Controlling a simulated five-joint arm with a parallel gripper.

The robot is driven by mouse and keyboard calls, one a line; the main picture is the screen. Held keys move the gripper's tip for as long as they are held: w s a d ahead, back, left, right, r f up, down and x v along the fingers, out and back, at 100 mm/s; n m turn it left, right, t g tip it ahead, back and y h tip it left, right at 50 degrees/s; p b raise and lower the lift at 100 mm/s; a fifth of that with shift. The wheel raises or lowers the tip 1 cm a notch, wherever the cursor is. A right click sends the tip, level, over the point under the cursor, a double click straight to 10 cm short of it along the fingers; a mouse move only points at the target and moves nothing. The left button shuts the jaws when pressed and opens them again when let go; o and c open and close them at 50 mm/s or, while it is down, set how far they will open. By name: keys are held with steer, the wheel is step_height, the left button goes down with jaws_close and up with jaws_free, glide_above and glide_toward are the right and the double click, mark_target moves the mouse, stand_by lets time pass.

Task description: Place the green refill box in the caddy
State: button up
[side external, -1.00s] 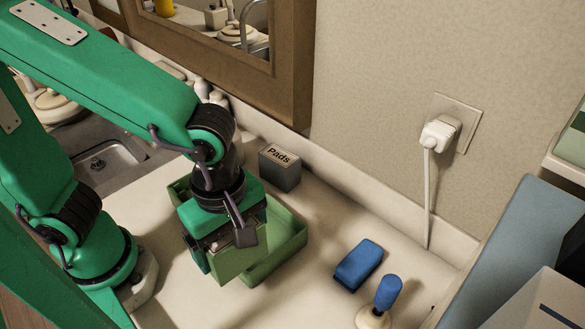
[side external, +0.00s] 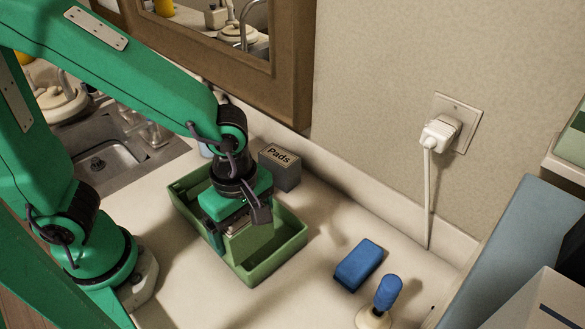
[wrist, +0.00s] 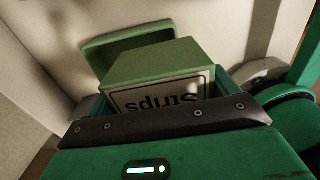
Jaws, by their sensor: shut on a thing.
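The green refill box (side external: 252,243) is a light green block held upright by my gripper (side external: 240,228). In the wrist view the refill box (wrist: 165,65) shows a pale label reading "Strips", upside down. My gripper is shut on it. The caddy (side external: 283,252) is an open green tray on the counter. The box is within the caddy's outline, and the caddy's near wall hides its lower end. I cannot tell whether it touches the caddy floor. The caddy's rim (wrist: 125,40) shows beyond the box in the wrist view.
A grey box marked "Pads" (side external: 280,167) stands just behind the caddy by the wall. A blue block (side external: 359,265) and a blue-handled stamp-like item (side external: 387,293) are to the right. A sink (side external: 105,160) is at left. Counter between caddy and blue block is clear.

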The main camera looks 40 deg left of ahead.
steer(key=w+a+f, duration=0.2)
steer(key=w, duration=0.1)
steer(key=w+a+f, duration=0.1)
steer(key=w, duration=0.1)
steer(key=shift+f, duration=0.2)
steer(key=shift+s+f, duration=0.1)
steer(key=shift+f, duration=1.9)
steer(key=shift+f, duration=0.15)
steer(key=o, duration=0.9)
steer(key=shift+c, duration=0.2)
step_height(320, 180, up, 12)
